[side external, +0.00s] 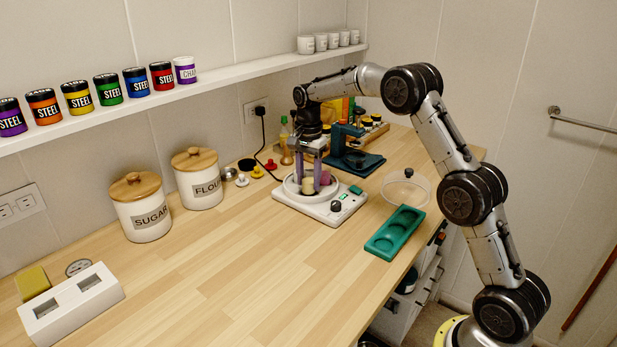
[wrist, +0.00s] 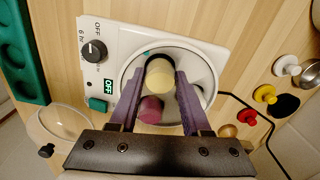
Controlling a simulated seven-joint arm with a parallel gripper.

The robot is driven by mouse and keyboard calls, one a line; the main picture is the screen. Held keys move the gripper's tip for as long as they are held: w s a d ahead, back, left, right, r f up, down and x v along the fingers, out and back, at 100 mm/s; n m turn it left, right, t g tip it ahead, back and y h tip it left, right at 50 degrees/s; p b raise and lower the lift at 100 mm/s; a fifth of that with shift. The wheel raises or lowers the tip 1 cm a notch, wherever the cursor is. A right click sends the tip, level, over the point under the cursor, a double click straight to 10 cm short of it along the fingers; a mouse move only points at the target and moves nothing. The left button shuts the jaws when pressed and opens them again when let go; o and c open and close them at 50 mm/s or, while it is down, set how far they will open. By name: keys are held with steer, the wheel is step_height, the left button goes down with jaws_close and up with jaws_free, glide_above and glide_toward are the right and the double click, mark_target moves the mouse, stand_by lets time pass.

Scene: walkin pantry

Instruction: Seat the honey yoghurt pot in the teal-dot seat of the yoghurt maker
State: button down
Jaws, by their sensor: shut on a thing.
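The white yoghurt maker (side external: 322,207) stands on the counter, its round well also showing in the wrist view (wrist: 207,82). My gripper (side external: 307,184) reaches down into the well, its purple fingers (wrist: 164,76) shut on a cream-yellow pot (wrist: 160,78), which looks like the honey one. This pot also shows between the fingers in the side view (side external: 308,186). I cannot tell whether the held pot touches the seat floor.
A teal tray with round hollows (side external: 395,232) and a clear lid (side external: 407,188) lie right of the maker. Small coloured knobbed pieces (wrist: 265,94) and a black cord lie on its other side. Sugar (side external: 141,207) and flour (side external: 197,178) canisters stand left.

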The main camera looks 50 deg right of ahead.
steer(key=shift+f, duration=0.45)
stand_by(0.4)
steer(key=shift+c, duration=0.4)
jaws_free()
step_height(320, 180, up, 7)
stand_by(1.2)
